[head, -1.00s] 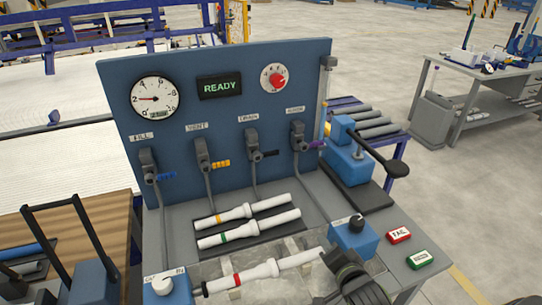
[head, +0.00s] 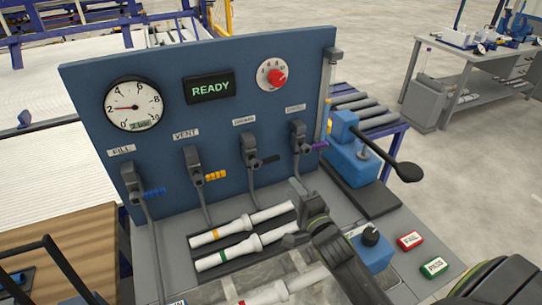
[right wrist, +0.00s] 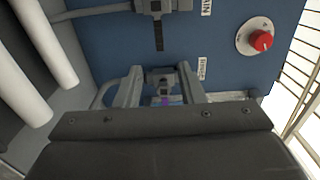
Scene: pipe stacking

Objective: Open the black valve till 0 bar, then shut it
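The black valve (head: 262,160) is the third in the row on the blue panel (head: 225,125), and its black handle points right. Its dark handle also shows at the top of the right wrist view (right wrist: 158,36). The round gauge (head: 132,103) has its red needle near 2. My right gripper (head: 303,222) is below the valves, in front of the panel and apart from the black valve. In the right wrist view its two fingers (right wrist: 161,95) are spread, with the purple valve (right wrist: 165,88) seen between them. My left gripper is not in view.
Blue (head: 154,192), yellow (head: 216,175) and purple handles stand in the same row. White pipes (head: 243,224) lie in front on the bench. A blue block with a black lever (head: 405,171) stands at right. The display (head: 209,89) reads READY.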

